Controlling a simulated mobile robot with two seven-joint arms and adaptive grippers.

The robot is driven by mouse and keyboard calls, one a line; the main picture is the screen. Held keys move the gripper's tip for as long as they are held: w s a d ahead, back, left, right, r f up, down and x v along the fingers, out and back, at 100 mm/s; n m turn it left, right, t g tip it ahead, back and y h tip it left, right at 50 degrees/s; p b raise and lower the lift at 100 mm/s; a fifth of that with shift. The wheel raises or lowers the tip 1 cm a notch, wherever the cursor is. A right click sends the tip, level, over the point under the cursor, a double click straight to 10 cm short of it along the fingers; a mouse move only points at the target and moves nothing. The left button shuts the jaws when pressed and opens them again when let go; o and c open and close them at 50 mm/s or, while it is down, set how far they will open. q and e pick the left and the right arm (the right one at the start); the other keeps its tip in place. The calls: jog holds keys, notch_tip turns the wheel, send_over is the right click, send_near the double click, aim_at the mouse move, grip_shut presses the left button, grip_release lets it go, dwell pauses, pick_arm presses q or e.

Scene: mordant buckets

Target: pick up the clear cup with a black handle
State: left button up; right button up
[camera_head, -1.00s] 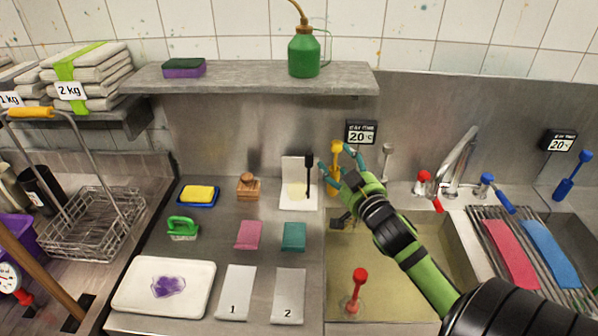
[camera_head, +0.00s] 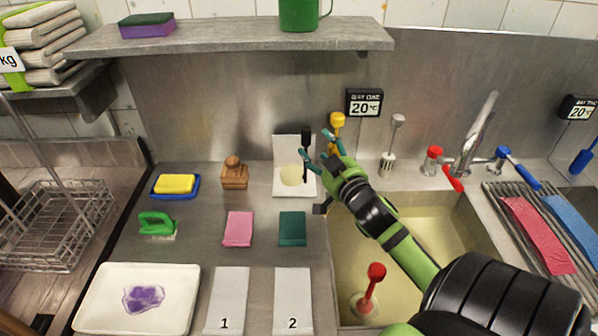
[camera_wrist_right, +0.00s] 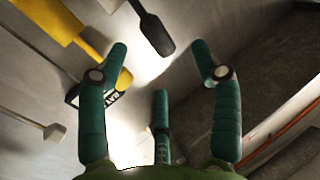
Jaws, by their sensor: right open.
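A black upright handle (camera_head: 306,138) stands in front of a white card with a pale yellow patch, at the back of the counter. The clear cup below it cannot be made out clearly against the card. My right gripper (camera_head: 317,149) is open and empty, its teal fingertips just right of the black handle. In the right wrist view a black handle end (camera_wrist_right: 156,36) shows beyond the spread fingers (camera_wrist_right: 159,62), apart from them. My left gripper is not in view.
A yellow-handled tool (camera_head: 337,121) stands just behind my right fingers. The sink (camera_head: 440,225) with a red-handled plunger (camera_head: 374,275) lies below my right arm. A shelf (camera_head: 230,38) overhangs the back. Sponges, a brush and cards lie to the left.

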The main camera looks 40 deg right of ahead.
aim_at(310, 139)
jog(key=shift+f+p+x, duration=0.2)
jog(key=shift+p+x, duration=0.3)
jog(key=shift+x, duration=0.75)
jog(key=shift+w+d, duration=0.2)
jog(key=shift+w, duration=0.1)
jog(key=p+x, duration=0.1)
jog(key=x, duration=0.2)
jog(key=shift+w+d+f, duration=0.1)
jog(key=shift+w+d, duration=0.1)
jog(key=shift+d, duration=0.05)
jog(key=shift+w+d+f+p, duration=0.1)
jog(key=shift+w+f+p, duration=0.05)
jog(key=shift+w+p, duration=0.2)
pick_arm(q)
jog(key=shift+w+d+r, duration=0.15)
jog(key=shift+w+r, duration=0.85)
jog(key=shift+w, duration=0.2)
